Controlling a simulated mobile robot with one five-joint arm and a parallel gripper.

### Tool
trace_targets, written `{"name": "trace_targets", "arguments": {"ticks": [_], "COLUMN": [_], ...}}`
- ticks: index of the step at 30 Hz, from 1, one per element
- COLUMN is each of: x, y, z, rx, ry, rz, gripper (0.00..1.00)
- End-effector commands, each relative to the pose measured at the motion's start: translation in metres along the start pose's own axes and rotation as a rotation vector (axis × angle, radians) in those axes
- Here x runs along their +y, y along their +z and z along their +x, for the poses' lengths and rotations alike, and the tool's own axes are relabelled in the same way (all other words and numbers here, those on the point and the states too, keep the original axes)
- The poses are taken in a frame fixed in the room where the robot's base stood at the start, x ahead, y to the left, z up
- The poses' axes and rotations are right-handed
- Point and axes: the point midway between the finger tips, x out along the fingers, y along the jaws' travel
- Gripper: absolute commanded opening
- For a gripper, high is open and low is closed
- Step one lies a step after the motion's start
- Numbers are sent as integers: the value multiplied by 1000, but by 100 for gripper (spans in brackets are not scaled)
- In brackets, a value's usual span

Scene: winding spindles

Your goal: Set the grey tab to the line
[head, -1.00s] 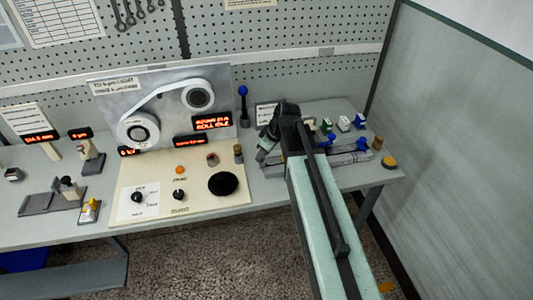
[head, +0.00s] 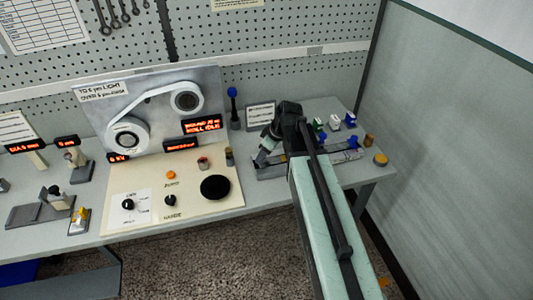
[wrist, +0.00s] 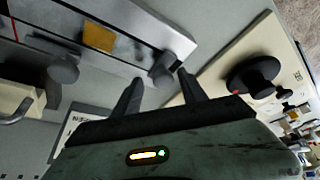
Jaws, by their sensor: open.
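My gripper (head: 267,153) hangs over the left end of the metal fixture (head: 285,172) on the bench, partly covered by my own arm in the head view. In the wrist view my gripper (wrist: 158,88) is open, with nothing between its two dark fingers. A grey rounded piece (wrist: 165,68) lies just beyond the fingertips, at the end of a pale metal bar (wrist: 145,28) with an orange square (wrist: 98,37). Another grey rounded piece (wrist: 62,70) is farther left.
A cream panel (head: 130,212) with a large black knob (head: 215,187) stands left of the fixture. A blue-topped post (head: 234,110) and a small sign (head: 261,116) are behind.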

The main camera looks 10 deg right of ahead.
Motion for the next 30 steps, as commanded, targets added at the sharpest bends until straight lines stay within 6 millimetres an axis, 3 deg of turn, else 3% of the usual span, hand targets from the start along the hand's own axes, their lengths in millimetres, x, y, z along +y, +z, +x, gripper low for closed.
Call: {"name": "trace_targets", "arguments": {"ticks": [5,15,30], "x": [-1,-1,0], "y": [-3,-3,-1], "z": [-17,-77,-77], "rx": [0,-1,-1], "ry": [-1,1,1], "rz": [-1,1,0], "gripper": [50,50,50]}}
